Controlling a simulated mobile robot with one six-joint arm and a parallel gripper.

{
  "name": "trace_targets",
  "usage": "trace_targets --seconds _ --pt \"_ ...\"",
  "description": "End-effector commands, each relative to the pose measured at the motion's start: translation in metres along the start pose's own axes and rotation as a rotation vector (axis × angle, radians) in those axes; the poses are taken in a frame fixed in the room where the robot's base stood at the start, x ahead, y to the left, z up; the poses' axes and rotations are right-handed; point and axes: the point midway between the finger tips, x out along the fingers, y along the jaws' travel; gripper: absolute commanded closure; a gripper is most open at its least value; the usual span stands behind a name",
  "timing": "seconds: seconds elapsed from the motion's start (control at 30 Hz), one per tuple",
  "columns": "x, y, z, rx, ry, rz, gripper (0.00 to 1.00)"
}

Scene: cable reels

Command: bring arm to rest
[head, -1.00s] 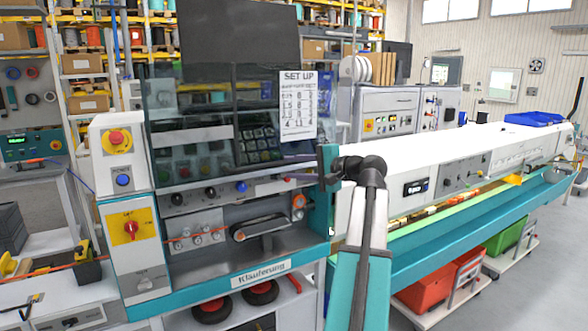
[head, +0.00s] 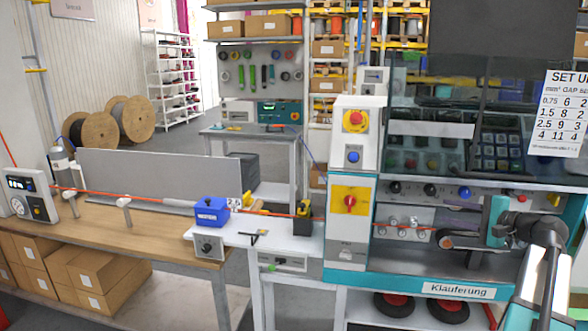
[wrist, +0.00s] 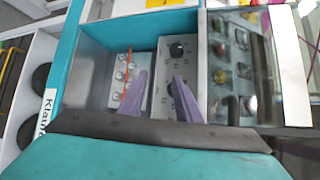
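My arm (head: 540,270) stands at the right edge of the head view, in front of the machine labelled Klauferung (head: 460,290). My gripper (wrist: 160,80) shows in the wrist view as two purple fingers spread apart with nothing between them. The fingers point into the machine's teal-framed recess, which holds a grey control panel with knobs (wrist: 181,70) and a panel of small rollers with an orange cable (wrist: 127,60). I cannot tell the exact gap between the fingertips and these panels. In the head view the fingers are not clearly visible.
An orange cable (head: 130,199) runs across the wooden bench (head: 165,235) from a grey display unit (head: 30,195) through a blue block (head: 211,211) to the machine. Cardboard boxes (head: 85,270) lie beneath. Cable reels (head: 130,118) stand on open floor behind.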

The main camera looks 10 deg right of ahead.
Motion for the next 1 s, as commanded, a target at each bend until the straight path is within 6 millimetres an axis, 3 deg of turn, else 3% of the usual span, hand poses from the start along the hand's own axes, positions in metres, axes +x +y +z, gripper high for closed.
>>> trace_targets --seconds 0.03,0.2,0.5,0.8,1.0 --pt "0.021 0.018 0.009 0.014 -0.028 0.021 0.69" --pt "0.077 0.073 0.034 0.051 -0.098 0.094 0.69" --pt "0.157 0.181 0.091 0.092 -0.203 0.251 0.69" --pt "0.21 0.297 0.158 0.091 -0.298 0.432 0.69" --pt "0.227 0.378 0.204 0.067 -0.36 0.56 0.69"
